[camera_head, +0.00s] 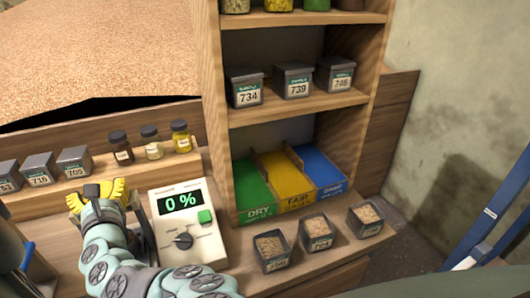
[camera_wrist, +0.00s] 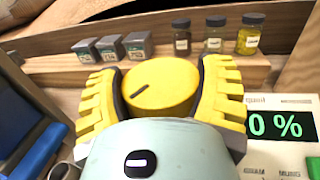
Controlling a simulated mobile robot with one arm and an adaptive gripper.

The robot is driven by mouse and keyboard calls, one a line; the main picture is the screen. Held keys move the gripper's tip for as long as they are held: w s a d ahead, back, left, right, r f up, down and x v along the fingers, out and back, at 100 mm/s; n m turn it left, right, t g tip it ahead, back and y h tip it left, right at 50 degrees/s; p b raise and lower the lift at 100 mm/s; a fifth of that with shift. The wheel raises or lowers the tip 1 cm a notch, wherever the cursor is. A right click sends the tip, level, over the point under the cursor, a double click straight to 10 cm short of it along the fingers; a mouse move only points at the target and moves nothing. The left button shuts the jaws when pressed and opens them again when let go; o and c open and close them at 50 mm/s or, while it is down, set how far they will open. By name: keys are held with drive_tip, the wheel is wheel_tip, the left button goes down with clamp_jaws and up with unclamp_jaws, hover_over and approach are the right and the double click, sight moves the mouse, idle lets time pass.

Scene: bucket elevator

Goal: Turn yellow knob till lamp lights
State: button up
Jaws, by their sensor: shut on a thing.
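My gripper (camera_head: 97,192) is at the left of the head view, beside the white meter. In the wrist view my gripper (camera_wrist: 160,98) has its two ribbed yellow fingers on either side of the round yellow knob (camera_wrist: 165,85), shut on it. The knob's flat face shows a short dark slanted mark left of its middle. In the head view I cannot tell the knob apart from my yellow fingers. I cannot make out a lit lamp in either view.
The white meter (camera_head: 203,247) reads 0 % and has a dark dial and a green button. Jars (camera_head: 151,143) and grey boxes (camera_head: 38,169) line the ledge behind. A wooden shelf (camera_head: 300,108) and three grain boxes (camera_head: 317,233) stand to the right.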

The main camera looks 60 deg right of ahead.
drive_tip(key=shift+a+m+g+h, duration=0.15)
drive_tip(key=shift+m+g+h, duration=0.55)
drive_tip(key=shift+m+h, duration=0.4)
drive_tip(key=m+g+h, duration=0.2)
drive_tip(key=h, duration=0.1)
drive_tip(key=shift+w+f, duration=0.1)
drive_tip(key=shift+f, duration=0.05)
drive_tip(key=m+g+h+b, duration=0.2)
drive_tip(key=m+g+h, duration=0.1)
drive_tip(key=g, duration=0.1)
drive_tip(key=shift+m+g, duration=0.3)
drive_tip(key=shift+m+g+h+b, duration=0.35)
drive_tip(key=shift+m+g+h, duration=0.7)
drive_tip(key=shift+g, duration=0.65)
drive_tip(key=shift+m+g, duration=0.3)
drive_tip(key=shift+m, duration=0.05)
drive_tip(key=o, duration=1.1)
drive_tip(key=shift+o, duration=0.2)
